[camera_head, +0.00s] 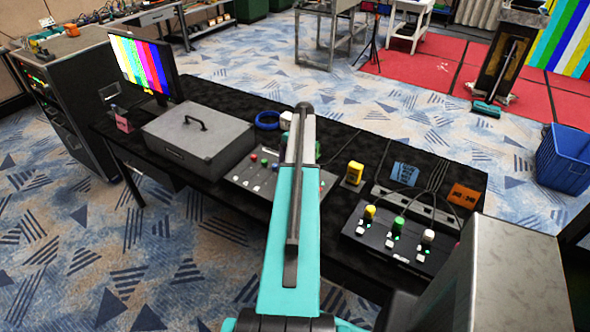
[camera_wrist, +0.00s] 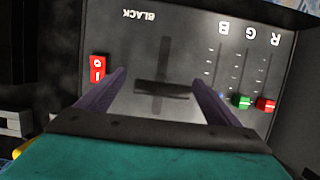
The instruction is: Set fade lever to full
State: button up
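In the wrist view the grey control panel (camera_wrist: 285,60) appears upside down, with the word BLACK and letters R, G, B printed on it. A dark fade lever (camera_wrist: 165,88) with a wide crossbar sits across a dark slot near the panel's middle. My gripper (camera_wrist: 160,76) is open, its two purple fingers well apart, one on each side of the lever. The fingers do not visibly touch the lever; their height above the panel is hard to tell. In the head view the grey panel (camera_head: 238,180) lies on the black table, and my arm hides the gripper and lever.
On the panel, a red rocker switch (camera_wrist: 97,68) is left of the fingers; red (camera_wrist: 265,105) and green (camera_wrist: 242,101) sliders are at right. A grey case (camera_head: 198,130), monitor (camera_head: 143,62), yellow block (camera_head: 354,173) and another button box (camera_head: 395,240) share the table.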

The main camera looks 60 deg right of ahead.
jog(key=shift+r, duration=0.1)
jog(key=p+v, duration=0.6)
jog(key=v, duration=0.7)
jog(key=shift+r, duration=0.35)
jog(key=shift+d, duration=0.1)
